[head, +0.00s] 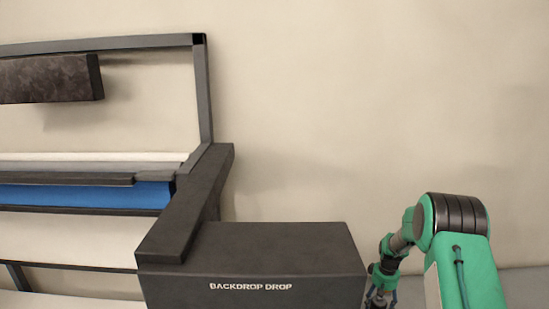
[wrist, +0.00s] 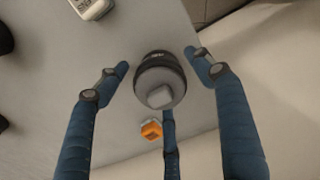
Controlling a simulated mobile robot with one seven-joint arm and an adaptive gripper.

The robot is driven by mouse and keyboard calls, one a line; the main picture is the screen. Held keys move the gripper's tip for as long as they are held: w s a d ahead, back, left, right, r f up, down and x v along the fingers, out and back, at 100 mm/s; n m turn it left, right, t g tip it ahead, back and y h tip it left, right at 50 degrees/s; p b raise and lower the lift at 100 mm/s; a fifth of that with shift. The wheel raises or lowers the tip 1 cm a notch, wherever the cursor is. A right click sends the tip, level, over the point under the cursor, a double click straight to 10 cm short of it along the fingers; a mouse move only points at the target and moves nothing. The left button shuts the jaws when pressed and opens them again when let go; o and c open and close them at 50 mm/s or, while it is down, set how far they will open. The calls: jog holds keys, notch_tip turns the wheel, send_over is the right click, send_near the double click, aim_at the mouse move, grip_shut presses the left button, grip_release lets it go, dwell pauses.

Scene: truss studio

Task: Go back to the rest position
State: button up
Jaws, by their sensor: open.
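My gripper (wrist: 156,62) has blue fingers spread open in the wrist view. A round dark object with a pale grey square top (wrist: 160,97) sits between the fingertips, with visible gaps at the left and right fingers. Whether the third, lower finger touches it I cannot tell. In the head view my gripper (head: 379,297) is small at the bottom edge, beside the black box, partly cut off; its fingertips and the round object are hidden there.
A small orange item (wrist: 151,130) and a white device (wrist: 92,8) lie on the grey surface (wrist: 60,60). A black box marked "BACKDROP DROP" (head: 250,250) stands left of my arm. A dark metal frame (head: 203,90) with a blue panel (head: 90,195) stands farther left. The wall area above my arm is clear.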

notch_tip(320, 180, up, 11)
jog(key=shift+f, duration=0.1)
jog(key=shift+s+f, duration=0.1)
jog(key=shift+f, duration=0.1)
notch_tip(320, 180, down, 11)
jog(key=shift+f, duration=0.2)
jog(key=shift+r, duration=1.8)
jog(key=shift+s+a, duration=0.15)
jog(key=shift+s, duration=0.3)
